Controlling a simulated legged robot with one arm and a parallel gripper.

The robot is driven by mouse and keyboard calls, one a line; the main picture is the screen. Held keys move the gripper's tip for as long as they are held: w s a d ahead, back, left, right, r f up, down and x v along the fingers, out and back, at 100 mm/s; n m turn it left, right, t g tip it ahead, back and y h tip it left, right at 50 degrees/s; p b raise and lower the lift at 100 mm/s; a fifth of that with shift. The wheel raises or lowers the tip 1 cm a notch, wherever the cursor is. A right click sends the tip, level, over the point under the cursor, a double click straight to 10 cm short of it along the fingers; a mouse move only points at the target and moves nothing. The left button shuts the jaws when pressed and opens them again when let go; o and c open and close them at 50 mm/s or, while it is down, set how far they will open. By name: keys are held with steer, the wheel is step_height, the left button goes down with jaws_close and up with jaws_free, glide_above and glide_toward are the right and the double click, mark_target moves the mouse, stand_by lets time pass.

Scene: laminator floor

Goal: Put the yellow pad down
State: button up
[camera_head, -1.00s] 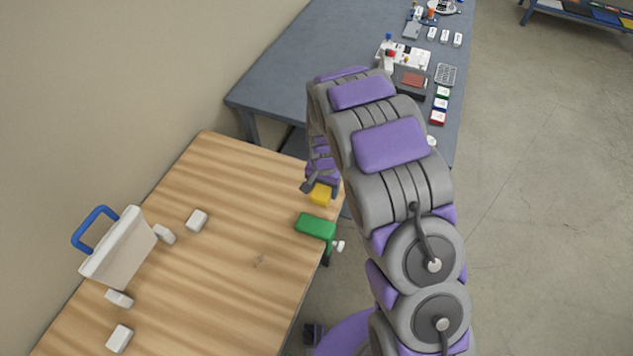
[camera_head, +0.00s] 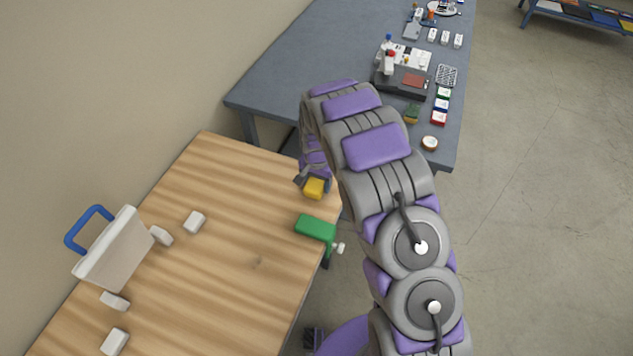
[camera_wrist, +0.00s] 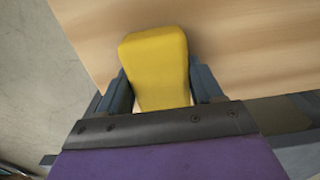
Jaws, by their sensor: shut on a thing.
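The yellow pad (camera_head: 314,188) is between the fingers of my gripper (camera_head: 312,183), over the right part of the wooden table (camera_head: 225,275), close to its right edge. In the wrist view the yellow pad (camera_wrist: 157,65) stands out from between the two dark fingers of my gripper (camera_wrist: 160,92), which are shut on it. Wood shows behind it there. I cannot tell whether the pad touches the table.
A green clamp-like block (camera_head: 315,227) sits at the wooden table's right edge, just below the pad. A white case with a blue handle (camera_head: 108,248) and several small white blocks stand at the left. A grey-blue bench (camera_head: 300,70) holding several items is behind. The table's middle is clear.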

mark_target(317, 180)
steer(key=o, duration=1.1)
steer(key=shift+f, duration=0.1)
step_height(317, 180, up, 12)
steer(key=p, duration=0.2)
steer(key=s+d+r, duration=0.7)
steer(key=s+r, duration=0.1)
steer(key=r, duration=0.2)
steer(key=s+d+r+n, duration=0.1)
steer(key=s+d+r, duration=0.2)
steer(key=s, duration=0.7)
steer(key=s+d+r+n+g, duration=0.1)
steer(key=s+d+r, duration=0.2)
steer(key=s, duration=0.8)
steer(key=s+d+r+n, duration=0.2)
steer(key=s+d+r, duration=0.1)
steer(key=s, duration=0.8)
steer(key=shift+d+r+g, duration=0.15)
steer(key=shift+r+g, duration=0.25)
steer(key=shift+r, duration=0.1)
